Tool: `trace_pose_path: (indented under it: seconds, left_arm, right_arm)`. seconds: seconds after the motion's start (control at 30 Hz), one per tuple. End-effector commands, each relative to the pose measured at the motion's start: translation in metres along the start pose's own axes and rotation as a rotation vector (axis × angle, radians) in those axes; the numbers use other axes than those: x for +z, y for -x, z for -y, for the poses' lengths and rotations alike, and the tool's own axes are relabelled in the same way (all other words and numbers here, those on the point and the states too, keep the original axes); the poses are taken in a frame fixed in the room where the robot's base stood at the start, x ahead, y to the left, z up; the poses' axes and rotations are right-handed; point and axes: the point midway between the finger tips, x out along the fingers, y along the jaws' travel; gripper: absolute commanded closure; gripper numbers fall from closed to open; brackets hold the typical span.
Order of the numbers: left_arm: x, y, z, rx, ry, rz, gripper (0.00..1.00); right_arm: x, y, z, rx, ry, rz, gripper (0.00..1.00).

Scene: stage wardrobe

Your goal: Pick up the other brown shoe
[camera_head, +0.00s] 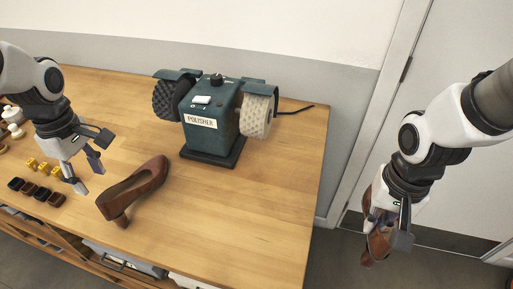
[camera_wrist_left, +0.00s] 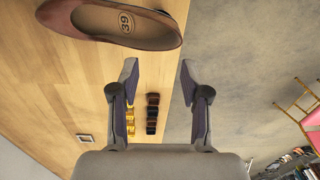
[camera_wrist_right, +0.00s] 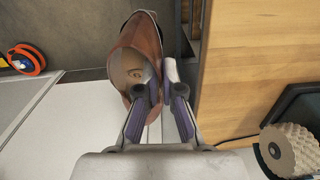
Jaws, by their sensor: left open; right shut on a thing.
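One brown heeled shoe (camera_head: 133,189) lies on the wooden table, left of the polisher. It also shows at the top of the left wrist view (camera_wrist_left: 90,22), with "39" on its insole. My left gripper (camera_head: 91,178) is open and empty, just left of this shoe and apart from it. My right gripper (camera_wrist_right: 160,82) is shut on another brown shoe (camera_wrist_right: 136,50), gripping it by one side. In the head view that held shoe (camera_head: 375,246) hangs off the table's right side, partly hidden by the gripper.
A green polisher (camera_head: 212,122) with a dark and a pale wheel stands on the table (camera_head: 262,215). Yellow pieces (camera_head: 44,168) and small dark containers (camera_head: 36,190) sit by the left front edge. A door (camera_head: 455,110) is behind my right arm. The table's right front is clear.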

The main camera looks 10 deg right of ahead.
Motion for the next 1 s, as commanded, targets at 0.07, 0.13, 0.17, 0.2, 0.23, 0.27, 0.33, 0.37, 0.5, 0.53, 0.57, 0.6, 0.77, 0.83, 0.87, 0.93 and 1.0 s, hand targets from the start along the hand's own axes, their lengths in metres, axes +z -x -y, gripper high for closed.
trace_pose_path:
  seconds: [0.07, 0.13, 0.17, 0.2, 0.23, 0.27, 0.33, 0.37, 0.5, 0.53, 0.57, 0.6, 0.77, 0.83, 0.87, 0.93, 1.0]
  left_arm:
    - [0.001, -0.018, 0.002, -0.005, -0.001, 0.003, 0.54]
    - [0.001, -0.03, 0.001, -0.003, -0.001, 0.002, 0.54]
    - [0.001, -0.034, 0.001, -0.003, -0.001, 0.002, 0.54]
    - [0.001, -0.038, 0.001, -0.003, -0.001, 0.002, 0.54]
    - [0.001, -0.042, 0.001, -0.003, -0.001, 0.002, 0.54]
    - [0.001, -0.045, 0.001, -0.003, -0.001, 0.002, 0.54]
    - [0.001, -0.056, 0.001, -0.005, -0.001, 0.003, 0.54]
    - [0.001, -0.062, 0.001, -0.005, -0.001, 0.003, 0.54]
    - [0.001, -0.089, 0.001, -0.005, -0.001, 0.003, 0.54]
    - [0.001, -0.093, 0.002, -0.005, -0.001, 0.003, 0.54]
    - [0.001, -0.097, 0.001, -0.004, -0.001, 0.002, 0.54]
    - [0.001, -0.1, 0.001, -0.002, -0.002, 0.002, 0.54]
    - [0.001, -0.101, 0.001, -0.001, -0.002, 0.001, 0.54]
    - [0.001, -0.101, 0.001, -0.001, -0.002, 0.001, 0.6]
    - [0.001, -0.101, 0.001, -0.001, -0.002, 0.001, 0.71]
    - [0.001, -0.101, 0.001, -0.001, -0.001, 0.001, 0.96]
    - [0.001, -0.101, 0.001, -0.001, -0.001, 0.001, 1.0]
  right_arm:
    - [0.0, 0.0, 0.0, -0.001, 0.0, 0.0, 1.0]
    - [0.0, 0.001, 0.0, -0.001, 0.0, 0.0, 1.0]
    - [0.0, 0.001, 0.0, -0.001, 0.0, 0.0, 1.0]
    - [0.0, 0.001, 0.0, -0.001, 0.0, 0.0, 1.0]
    - [0.0, 0.0, 0.0, -0.001, 0.0, 0.0, 1.0]
    - [0.0, 0.0, 0.0, -0.001, 0.0, 0.0, 1.0]
    - [0.0, 0.0, 0.0, -0.001, 0.0, 0.0, 1.0]
    - [0.0, 0.0, 0.0, -0.001, 0.0, 0.0, 1.0]
    - [0.0, 0.001, 0.0, -0.001, 0.0, 0.0, 1.0]
    - [0.0, 0.001, 0.0, -0.001, 0.0, 0.0, 1.0]
    - [0.0, 0.001, 0.0, -0.001, 0.0, 0.0, 1.0]
    - [0.0, 0.001, 0.0, -0.001, 0.0, 0.0, 1.0]
    - [0.0, 0.001, 0.0, -0.001, 0.0, 0.0, 1.0]
    - [0.0, 0.001, 0.0, -0.001, 0.0, 0.0, 1.0]
    - [0.0, 0.001, 0.0, -0.001, 0.0, 0.0, 1.0]
    - [0.0, 0.001, 0.0, -0.001, 0.0, 0.0, 1.0]
    - [0.0, 0.001, 0.0, -0.001, 0.0, 0.0, 1.0]
